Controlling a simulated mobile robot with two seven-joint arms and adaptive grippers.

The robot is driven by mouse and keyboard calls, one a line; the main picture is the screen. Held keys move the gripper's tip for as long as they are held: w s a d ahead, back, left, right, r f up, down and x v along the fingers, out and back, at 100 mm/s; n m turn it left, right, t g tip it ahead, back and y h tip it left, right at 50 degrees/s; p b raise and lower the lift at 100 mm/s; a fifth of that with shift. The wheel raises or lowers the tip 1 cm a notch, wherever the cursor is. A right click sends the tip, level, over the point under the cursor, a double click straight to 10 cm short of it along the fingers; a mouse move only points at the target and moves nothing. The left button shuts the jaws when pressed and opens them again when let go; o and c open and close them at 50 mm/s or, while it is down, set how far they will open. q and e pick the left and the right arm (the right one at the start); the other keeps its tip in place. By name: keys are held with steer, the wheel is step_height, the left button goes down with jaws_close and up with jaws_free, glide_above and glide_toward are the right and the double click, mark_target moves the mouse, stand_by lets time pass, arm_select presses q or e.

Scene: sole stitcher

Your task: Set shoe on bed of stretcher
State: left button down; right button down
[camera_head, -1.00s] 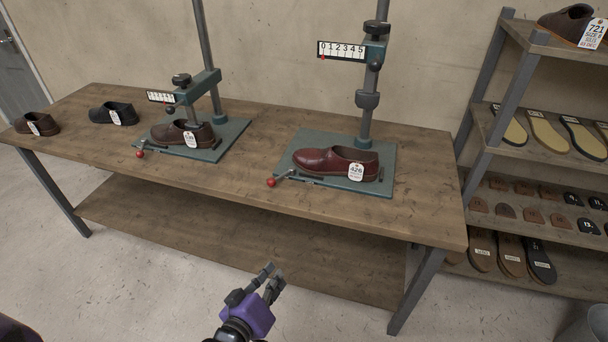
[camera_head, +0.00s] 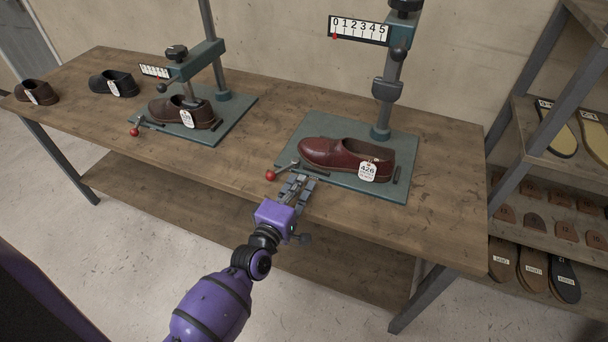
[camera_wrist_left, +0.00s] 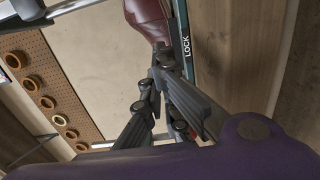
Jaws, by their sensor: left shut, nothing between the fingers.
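A dark red shoe (camera_head: 345,158) with a white tag marked 426 sits upright on the green bed (camera_head: 388,191) of the right stretcher, under its post. Its toe points left. The shoe shows partly in the left wrist view (camera_wrist_left: 149,18), beside the bed's edge marked LOCK. A brown tagged shoe (camera_head: 182,112) sits on the left stretcher's bed (camera_head: 238,108). My left gripper (camera_head: 298,183) is at the front edge of the right bed, by the red-knobbed lever (camera_head: 272,175). It is shut and empty, apart from the shoe. My right gripper is out of view.
A black shoe (camera_head: 113,83) and a brown shoe (camera_head: 36,92) stand at the left of the wooden table (camera_head: 240,165). A rack (camera_head: 507,185) with soles and small parts stands at the right. Bare tabletop lies between the stretchers.

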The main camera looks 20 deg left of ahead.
mark_target(321, 157)
arm_select(q)
steer(key=w, duration=0.8)
steer(key=shift+d, duration=0.3)
steer(key=shift+d, duration=0.1)
steer(key=shift+w+d, duration=0.45)
steer(key=shift+d, duration=0.1)
